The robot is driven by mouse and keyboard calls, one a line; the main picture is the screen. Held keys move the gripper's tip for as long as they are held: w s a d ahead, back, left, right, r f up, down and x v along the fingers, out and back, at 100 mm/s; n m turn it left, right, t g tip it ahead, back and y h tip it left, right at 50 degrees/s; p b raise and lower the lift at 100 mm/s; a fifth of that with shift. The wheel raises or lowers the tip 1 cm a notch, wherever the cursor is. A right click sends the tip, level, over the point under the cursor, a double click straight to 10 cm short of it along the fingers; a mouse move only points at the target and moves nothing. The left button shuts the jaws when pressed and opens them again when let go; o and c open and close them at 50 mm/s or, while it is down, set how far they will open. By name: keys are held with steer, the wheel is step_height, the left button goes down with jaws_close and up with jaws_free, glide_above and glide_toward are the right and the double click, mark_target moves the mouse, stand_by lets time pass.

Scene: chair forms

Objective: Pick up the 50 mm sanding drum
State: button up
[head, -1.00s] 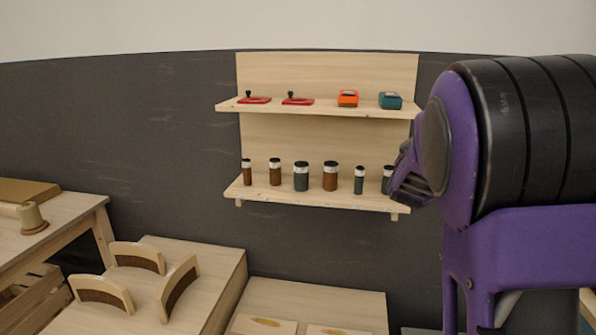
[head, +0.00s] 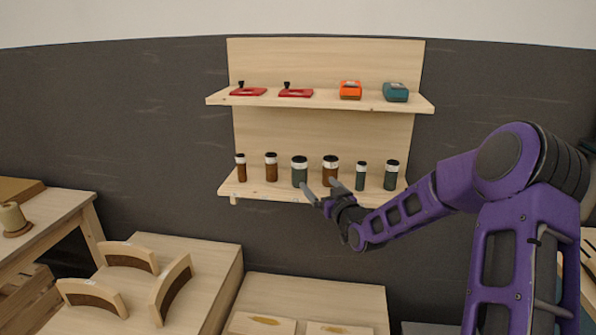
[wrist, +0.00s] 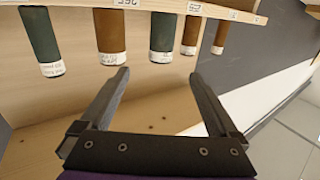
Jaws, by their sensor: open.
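Several upright sanding drums stand in a row on the lower shelf, brown or green with pale bands and dark tops. The wide ones are a green drum (head: 300,171) and a brown drum (head: 330,171). I cannot read which one is 50 mm. My gripper (head: 322,190) is open and empty, its fingertips in front of these two at the shelf's front edge. In the wrist view the scene is upside down. The wide green drum (wrist: 163,40) and wide brown drum (wrist: 110,38) appear beyond the open fingers (wrist: 159,75), apart from them.
Narrower drums stand close on both sides, including a small green drum (head: 361,176) and a brown drum (head: 271,167). The upper shelf (head: 320,100) overhangs the row and holds red, orange and teal items. Curved wooden forms (head: 172,287) lie on a bench at lower left.

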mark_target(303, 169)
steer(key=x, duration=0.9)
steer(key=shift+w+p, duration=0.25)
steer(key=shift+p, duration=0.05)
steer(key=shift+p+x, duration=0.3)
steer(key=shift+x, duration=2.4)
steer(key=shift+a+f, duration=0.1)
steer(key=shift+a, duration=0.1)
jaws_close()
